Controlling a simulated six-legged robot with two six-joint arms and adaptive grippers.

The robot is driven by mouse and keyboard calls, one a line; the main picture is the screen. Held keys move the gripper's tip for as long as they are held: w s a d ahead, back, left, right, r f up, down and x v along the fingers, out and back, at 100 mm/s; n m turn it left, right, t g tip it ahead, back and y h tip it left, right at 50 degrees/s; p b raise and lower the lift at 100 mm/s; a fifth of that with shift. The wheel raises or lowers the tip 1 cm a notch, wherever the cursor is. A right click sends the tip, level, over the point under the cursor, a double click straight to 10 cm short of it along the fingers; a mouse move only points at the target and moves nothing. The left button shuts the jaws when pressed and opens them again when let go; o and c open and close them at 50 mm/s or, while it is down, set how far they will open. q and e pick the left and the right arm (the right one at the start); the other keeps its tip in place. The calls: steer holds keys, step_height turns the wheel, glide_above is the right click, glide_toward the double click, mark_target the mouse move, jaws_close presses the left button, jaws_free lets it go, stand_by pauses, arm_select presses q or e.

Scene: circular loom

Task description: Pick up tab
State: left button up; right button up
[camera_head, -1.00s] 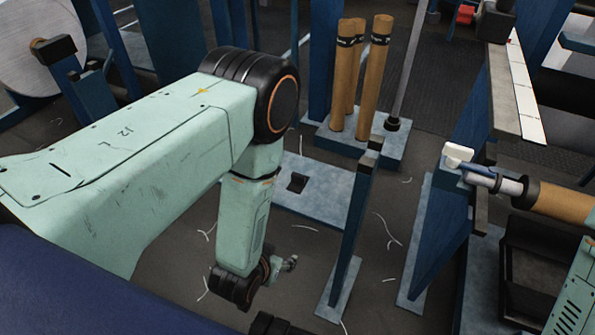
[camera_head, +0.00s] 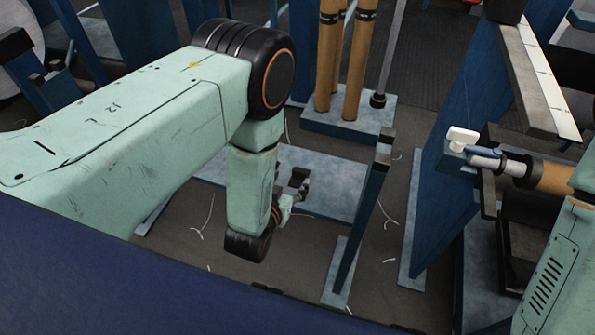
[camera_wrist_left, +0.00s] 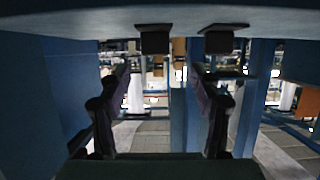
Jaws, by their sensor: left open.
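I cannot tell for sure which part is the tab. A small dark block (camera_head: 299,177) stands on a flat blue-grey plate (camera_head: 325,180) in the head view. My left gripper (camera_head: 297,196) is just below it in the picture, beside or over the plate; contact cannot be told. In the left wrist view its two dark fingers (camera_wrist_left: 160,105) are spread, with nothing seen held between them. Two dark blocks (camera_wrist_left: 155,39) and (camera_wrist_left: 220,39) show against a blue-grey slab (camera_wrist_left: 80,22) at the top; I cannot tell what they are. My right gripper is not seen.
A thin blue post (camera_head: 364,215) stands right of my left gripper. Several brown rolls (camera_head: 358,65) stand behind on a blue base. A blue upright (camera_head: 440,190) and a white piece (camera_head: 462,138) on a bar are at right. Pale thread scraps lie on the dark floor.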

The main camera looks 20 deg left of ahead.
mark_target(298, 173)
arm_select(q)
steer(key=b+x, duration=0.1)
steer(key=x, duration=0.1)
steer(key=b+x, duration=0.1)
steer(key=x, duration=0.1)
steer(key=b+x, duration=0.1)
steer(key=x, duration=0.2)
steer(key=shift+s+d+f, duration=0.15)
steer(key=shift+d+f, duration=0.25)
steer(key=shift+w+f, duration=0.1)
steer(key=shift+w, duration=0.15)
steer(key=shift+c, duration=0.2)
steer(key=c, duration=0.9)
